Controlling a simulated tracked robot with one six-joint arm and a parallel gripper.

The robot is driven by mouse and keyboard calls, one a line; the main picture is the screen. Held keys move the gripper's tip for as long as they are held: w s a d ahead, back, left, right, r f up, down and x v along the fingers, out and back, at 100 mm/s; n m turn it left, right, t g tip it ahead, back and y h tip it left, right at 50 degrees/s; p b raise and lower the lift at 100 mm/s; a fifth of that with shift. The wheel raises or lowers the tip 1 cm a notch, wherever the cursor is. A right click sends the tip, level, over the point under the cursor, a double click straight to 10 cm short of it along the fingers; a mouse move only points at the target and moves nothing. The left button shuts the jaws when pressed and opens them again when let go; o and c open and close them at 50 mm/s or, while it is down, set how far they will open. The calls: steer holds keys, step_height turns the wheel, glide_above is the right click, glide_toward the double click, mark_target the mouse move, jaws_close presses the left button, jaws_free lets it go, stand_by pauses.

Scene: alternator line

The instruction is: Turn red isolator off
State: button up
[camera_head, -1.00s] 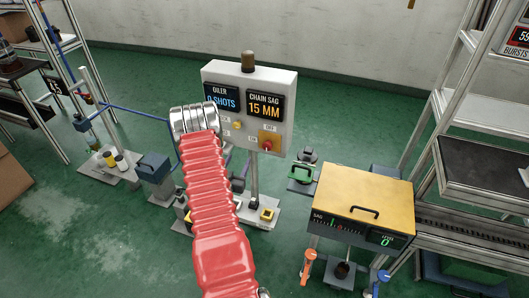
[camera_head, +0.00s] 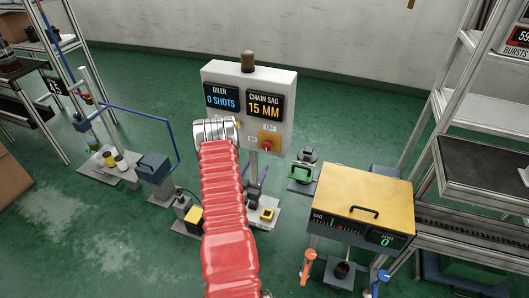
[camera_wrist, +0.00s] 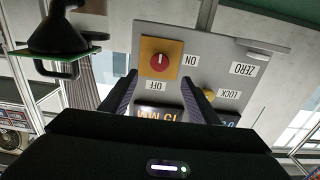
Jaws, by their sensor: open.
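The red isolator knob (camera_head: 269,141) sits on a yellow plate at the lower right of the grey panel (camera_head: 285,85) in the head view. In the wrist view, which is upside down, the red knob (camera_wrist: 158,62) shows a white mark, with an ON label to its right and an OFF label below. My gripper (camera_wrist: 158,80) is open and empty; its two dark fingers point toward the panel, and the knob appears just beyond the fingertips, roughly between them. I see no contact. In the head view my red arm hides my fingers.
The panel carries OILER and CHAIN SAG displays (camera_head: 264,105) and a brown lamp on top. LOCK (camera_wrist: 228,93) and ZERO (camera_wrist: 243,69) labels lie to the right of the knob in the wrist view. A yellow-topped bench (camera_head: 365,190) stands to the right.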

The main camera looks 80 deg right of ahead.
mark_target(266, 148)
steer(key=d, duration=0.7)
steer(key=s+d, duration=0.1)
steer(key=d, duration=0.3)
steer(key=shift+d, duration=0.3)
steer(key=c, duration=1.1)
